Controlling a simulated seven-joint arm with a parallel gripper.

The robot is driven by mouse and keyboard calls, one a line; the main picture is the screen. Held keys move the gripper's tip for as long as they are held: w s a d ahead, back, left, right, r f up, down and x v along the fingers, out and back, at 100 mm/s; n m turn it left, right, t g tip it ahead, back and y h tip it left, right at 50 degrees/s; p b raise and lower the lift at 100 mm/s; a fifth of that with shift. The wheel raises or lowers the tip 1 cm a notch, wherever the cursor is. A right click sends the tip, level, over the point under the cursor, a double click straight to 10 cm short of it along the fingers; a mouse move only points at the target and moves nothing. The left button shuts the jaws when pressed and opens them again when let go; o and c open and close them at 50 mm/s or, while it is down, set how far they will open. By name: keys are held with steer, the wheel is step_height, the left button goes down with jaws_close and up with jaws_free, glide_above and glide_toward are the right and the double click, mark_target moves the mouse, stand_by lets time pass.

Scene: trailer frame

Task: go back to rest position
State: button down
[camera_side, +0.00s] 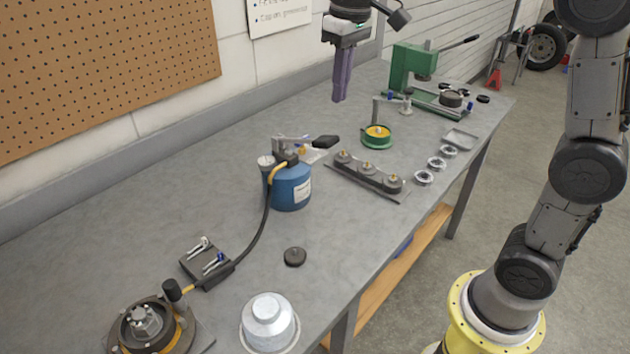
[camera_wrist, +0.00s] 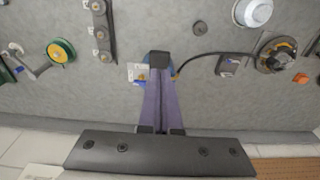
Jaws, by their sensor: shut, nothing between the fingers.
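My gripper (camera_side: 341,84) hangs high above the back part of the grey workbench (camera_side: 190,165), pointing down in the side view. Its two purple fingers are together with nothing between them. In the wrist view the shut fingers (camera_wrist: 157,105) reach up the middle of the picture, with the bench surface below them. The fingertips are apart from everything on the bench. Part of the blue pump bottle is hidden behind the fingers in the wrist view.
A blue pump bottle (camera_side: 289,187) with a hose stands mid-bench. A green press (camera_side: 412,66), a green-yellow spool (camera_side: 377,135), a strip of round parts (camera_side: 367,172) and a silver domed part (camera_side: 268,320) also stand there. The pegboard wall (camera_side: 100,70) runs behind. Bare bench lies left of the bottle.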

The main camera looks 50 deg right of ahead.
steer(key=s+f+t, duration=0.3)
steer(key=s, duration=1.6)
step_height(320, 180, down, 6)
steer(key=s+t, duration=0.1)
steer(key=s, duration=0.1)
steer(key=shift+s, duration=0.2)
steer(key=c, duration=1.6)
jaws_free()
